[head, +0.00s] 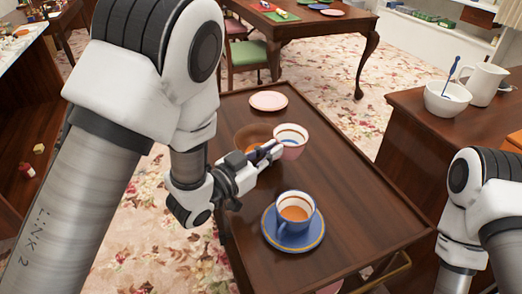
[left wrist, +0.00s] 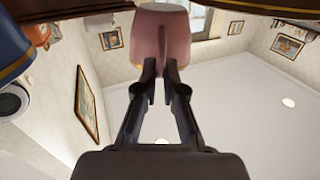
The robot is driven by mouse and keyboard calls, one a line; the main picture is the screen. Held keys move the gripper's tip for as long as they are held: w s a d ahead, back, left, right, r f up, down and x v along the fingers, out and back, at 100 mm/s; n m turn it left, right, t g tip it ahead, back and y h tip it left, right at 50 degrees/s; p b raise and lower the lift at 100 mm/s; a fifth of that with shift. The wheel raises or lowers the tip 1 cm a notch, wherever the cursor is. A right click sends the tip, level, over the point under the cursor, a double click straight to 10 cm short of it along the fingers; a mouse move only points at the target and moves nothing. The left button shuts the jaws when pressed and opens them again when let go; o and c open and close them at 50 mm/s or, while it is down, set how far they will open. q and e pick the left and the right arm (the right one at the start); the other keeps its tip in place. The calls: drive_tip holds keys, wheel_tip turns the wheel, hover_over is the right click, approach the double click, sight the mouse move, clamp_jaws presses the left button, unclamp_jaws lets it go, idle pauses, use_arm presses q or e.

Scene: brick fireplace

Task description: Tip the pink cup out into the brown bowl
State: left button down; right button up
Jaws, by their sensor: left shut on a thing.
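The pink cup (head: 291,147) is near the middle of the head view, with colored bands inside its rim. My left gripper (head: 274,152) is shut on its near left side. The cup looks about upright, and its contents cannot be made out. In the left wrist view the fingers (left wrist: 160,88) meet the pink cup (left wrist: 162,30) at the top. The brown bowl (head: 246,132) stands just left of the cup, with something orange in it. My gripper and the cup partly hide it. My right arm shows at the right edge, but its gripper is out of view.
A blue cup (head: 296,206) with orange-brown contents stands on a blue saucer (head: 275,240) nearer me. A pink plate (head: 268,100) lies behind the bowl. The right side of the brown table (head: 355,190) is clear. A white bowl (head: 446,99) and pitcher (head: 486,84) stand on another surface.

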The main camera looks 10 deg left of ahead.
drive_tip(key=shift+a, duration=0.1)
wheel_tip(320, 180, up, 3)
drive_tip(key=p, duration=0.2)
drive_tip(key=shift+f+p, duration=0.2)
drive_tip(key=shift+p, duration=0.1)
idle(0.4)
